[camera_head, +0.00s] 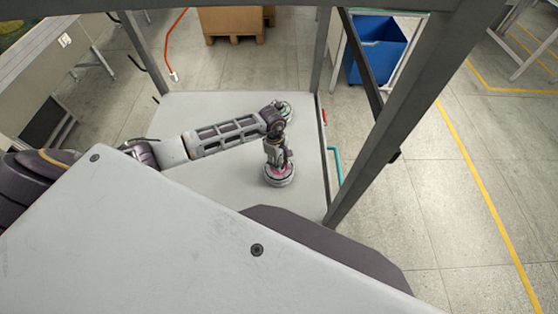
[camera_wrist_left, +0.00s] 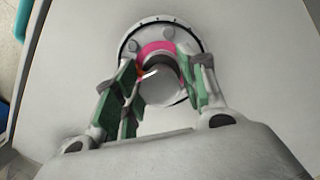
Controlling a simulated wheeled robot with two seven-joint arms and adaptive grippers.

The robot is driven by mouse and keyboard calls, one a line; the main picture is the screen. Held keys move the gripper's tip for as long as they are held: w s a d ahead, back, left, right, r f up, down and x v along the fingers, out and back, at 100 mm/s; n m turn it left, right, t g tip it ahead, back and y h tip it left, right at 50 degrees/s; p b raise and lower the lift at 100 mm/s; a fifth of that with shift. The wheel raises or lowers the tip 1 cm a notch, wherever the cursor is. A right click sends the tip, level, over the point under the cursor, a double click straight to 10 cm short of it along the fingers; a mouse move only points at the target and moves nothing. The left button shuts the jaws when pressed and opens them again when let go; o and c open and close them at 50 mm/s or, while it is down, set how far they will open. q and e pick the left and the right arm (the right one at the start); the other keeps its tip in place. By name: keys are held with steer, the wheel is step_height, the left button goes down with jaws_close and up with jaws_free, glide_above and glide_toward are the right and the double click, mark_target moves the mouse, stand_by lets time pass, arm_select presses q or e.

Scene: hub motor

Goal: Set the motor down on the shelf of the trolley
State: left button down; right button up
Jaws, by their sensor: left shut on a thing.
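The hub motor (camera_head: 280,177) is a round grey disc with a pink ring and a central hub. It is upright over the pale grey trolley shelf (camera_head: 215,107); I cannot tell whether its base touches the surface. My left gripper (camera_head: 278,158) points down from above and is shut on the motor's hub. In the left wrist view, the green-padded fingers of the left gripper (camera_wrist_left: 162,72) stand on either side of the hub, with the motor (camera_wrist_left: 163,88) between them and its wide disc beyond. My right gripper is not in view.
Grey trolley posts (camera_head: 392,135) rise at the shelf's right. A round pale item (camera_head: 284,108) shows behind my left wrist, partly hidden. A teal handle (camera_head: 336,165) is beside the shelf's right edge. A blue bin (camera_head: 377,50) and cardboard box (camera_head: 232,20) stand beyond. The shelf's left part is clear.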

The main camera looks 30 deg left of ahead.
arm_select(q)
steer(key=shift+w, duration=0.1)
steer(key=c, duration=0.8)
jaws_free()
steer(key=shift+f, duration=0.1)
steer(key=shift+a+r+b, duration=0.25)
steer(key=shift+r, duration=1.8)
steer(key=shift+a+r+b, duration=0.2)
steer(key=shift+r+b, duration=0.1)
steer(key=shift+r, duration=1.7)
steer(key=shift+a+r+b, duration=0.25)
steer(key=shift+r, duration=1.8)
